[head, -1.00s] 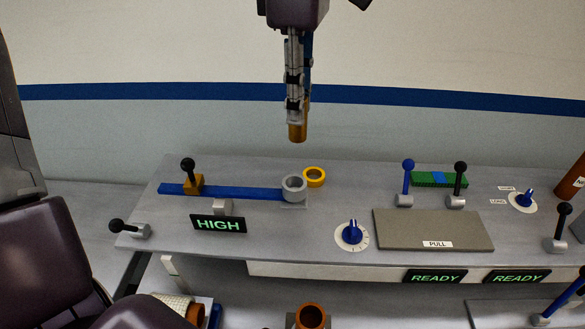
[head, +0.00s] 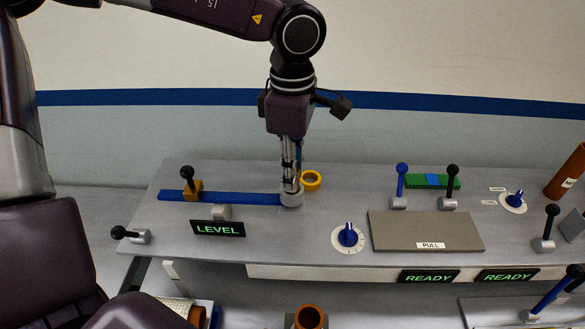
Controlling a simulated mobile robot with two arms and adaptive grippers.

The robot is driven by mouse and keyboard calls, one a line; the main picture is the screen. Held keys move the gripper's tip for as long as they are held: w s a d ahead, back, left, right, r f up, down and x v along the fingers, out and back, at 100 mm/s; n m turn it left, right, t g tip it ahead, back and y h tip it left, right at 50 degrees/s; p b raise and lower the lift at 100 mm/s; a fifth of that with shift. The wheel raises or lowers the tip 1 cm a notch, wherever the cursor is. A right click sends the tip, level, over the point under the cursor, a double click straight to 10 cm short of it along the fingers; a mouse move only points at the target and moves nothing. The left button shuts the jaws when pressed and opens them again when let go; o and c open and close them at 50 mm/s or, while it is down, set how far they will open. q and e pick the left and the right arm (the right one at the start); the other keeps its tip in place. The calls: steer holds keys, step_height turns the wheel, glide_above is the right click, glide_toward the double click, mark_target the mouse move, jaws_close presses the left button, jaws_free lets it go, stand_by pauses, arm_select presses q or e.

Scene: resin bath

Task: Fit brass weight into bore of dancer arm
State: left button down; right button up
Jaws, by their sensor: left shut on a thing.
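The dancer arm is a blue bar (head: 240,199) on the grey bench, with a grey ring-shaped bore (head: 291,200) at its right end. My left gripper (head: 289,184) points straight down over this bore, its fingertips at the ring's mouth. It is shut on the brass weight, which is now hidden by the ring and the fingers. How deep the weight sits cannot be told. A display (head: 218,229) in front of the bar reads LEVEL. My right gripper is not in view.
A yellow ring (head: 312,181) stands close behind and right of the bore. A black-knobbed lever on an orange block (head: 191,188) is at the bar's left. A blue dial (head: 348,236), a PULL panel (head: 425,229) and several levers fill the right side.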

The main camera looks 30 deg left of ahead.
arm_select(q)
steer(key=shift+f+b, duration=0.2)
steer(key=shift+b, duration=0.15)
steer(key=c, duration=1.7)
jaws_free()
steer(key=shift+r, duration=0.1)
steer(key=shift+r+p, duration=0.35)
steer(key=shift+p, duration=0.15)
step_height(320, 180, up, 12)
steer(key=shift+f+b, duration=0.15)
steer(key=shift+b, duration=1.05)
